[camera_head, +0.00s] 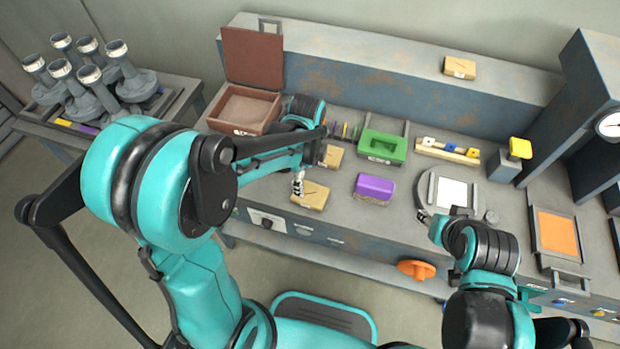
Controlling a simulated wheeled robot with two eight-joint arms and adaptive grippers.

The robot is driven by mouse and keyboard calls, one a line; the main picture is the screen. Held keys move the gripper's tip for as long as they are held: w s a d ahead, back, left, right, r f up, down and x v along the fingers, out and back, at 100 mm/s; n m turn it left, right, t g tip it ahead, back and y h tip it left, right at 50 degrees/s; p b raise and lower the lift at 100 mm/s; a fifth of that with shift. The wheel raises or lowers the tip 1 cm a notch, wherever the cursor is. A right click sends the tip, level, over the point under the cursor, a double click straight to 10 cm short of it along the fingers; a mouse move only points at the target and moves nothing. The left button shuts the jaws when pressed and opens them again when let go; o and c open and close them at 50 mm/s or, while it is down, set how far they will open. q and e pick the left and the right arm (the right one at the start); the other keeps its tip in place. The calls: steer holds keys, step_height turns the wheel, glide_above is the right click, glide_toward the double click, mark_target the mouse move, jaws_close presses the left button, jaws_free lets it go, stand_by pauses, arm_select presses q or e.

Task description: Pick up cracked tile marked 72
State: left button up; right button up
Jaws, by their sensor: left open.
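Tan tiles with dark marks lie in several places. One tan tile (312,197) lies near the bench's front edge. A second tan tile (333,157) lies behind it, partly hidden by my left arm. A third tan tile (460,67) sits on the raised back ledge. The numbers are too small to read, so I cannot tell which is 72. My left gripper (298,186) is open, over the left end of the front tile; I cannot tell if it touches. My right gripper (424,216) is by the front left of a white plate; its jaws are unclear.
A brown open box (243,110), a green block (383,146) and a purple block (374,187) stand on the bench. A white plate in a grey frame (452,191) and an orange panel (557,232) lie to the right. A side table at left holds several grey funnel-like stands.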

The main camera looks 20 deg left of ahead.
mark_target(310, 193)
arm_select(q)
step_height(310, 193, down, 3)
steer(key=shift+s+d+r+b, duration=0.1)
steer(key=shift+s+d+b, duration=0.05)
steer(key=shift+b, duration=0.5)
steer(key=f, duration=0.1)
steer(key=f+b, duration=0.1)
steer(key=f, duration=0.1)
steer(key=f+b, duration=0.1)
steer(key=f, duration=0.1)
steer(key=shift+d, duration=0.35)
steer(key=shift+r, duration=0.15)
steer(key=c, duration=1.5)
